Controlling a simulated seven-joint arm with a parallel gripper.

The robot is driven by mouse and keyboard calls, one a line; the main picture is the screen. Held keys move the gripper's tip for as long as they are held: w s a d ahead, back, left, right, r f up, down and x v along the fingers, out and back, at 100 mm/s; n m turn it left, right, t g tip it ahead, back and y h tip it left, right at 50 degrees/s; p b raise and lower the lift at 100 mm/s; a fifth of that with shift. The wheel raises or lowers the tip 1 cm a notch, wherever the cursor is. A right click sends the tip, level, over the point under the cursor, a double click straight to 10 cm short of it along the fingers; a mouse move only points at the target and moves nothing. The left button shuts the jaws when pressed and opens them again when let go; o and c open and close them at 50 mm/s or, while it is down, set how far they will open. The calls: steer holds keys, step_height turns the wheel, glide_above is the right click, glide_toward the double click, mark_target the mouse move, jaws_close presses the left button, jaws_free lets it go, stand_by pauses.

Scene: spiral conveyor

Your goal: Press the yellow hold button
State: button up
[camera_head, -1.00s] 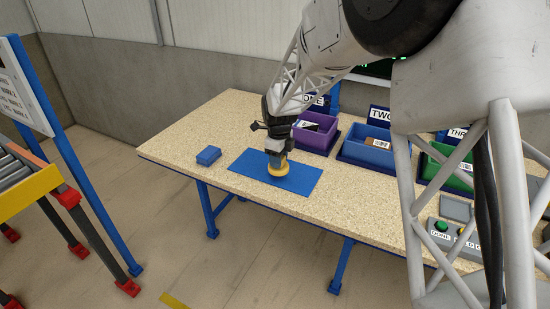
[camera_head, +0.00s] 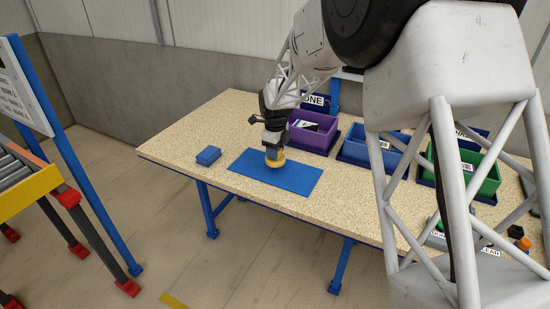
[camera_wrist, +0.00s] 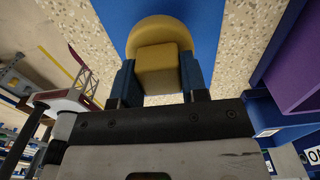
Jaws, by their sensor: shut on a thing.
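My gripper (camera_head: 273,149) is over the blue mat (camera_head: 300,180) on the table, shut on a yellow piece (camera_head: 275,160). In the wrist view the yellow piece (camera_wrist: 158,66) has a block-like grip between my two fingers (camera_wrist: 158,82) and a wider round part beyond it. It is at or just above the mat; I cannot tell if it touches. The button panel (camera_head: 436,240) is at the right of the table, far from my gripper. My arm hides most of it, and the yellow hold button is not visible now.
A purple bin (camera_head: 315,132), a blue bin (camera_head: 372,150) and a green bin (camera_head: 484,176) stand along the back of the table. A roller conveyor (camera_head: 20,170) stands at the far left. The table's front left is clear.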

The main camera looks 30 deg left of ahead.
steer(key=shift+w+a, duration=0.2)
steer(key=shift+w, duration=0.05)
steer(key=shift+f, duration=1.75)
steer(key=shift+f, duration=0.1)
steer(key=o, duration=0.8)
steer(key=shift+o, duration=0.2)
step_height(320, 180, up, 12)
steer(key=shift+r, duration=0.1)
steer(key=shift+d, duration=0.1)
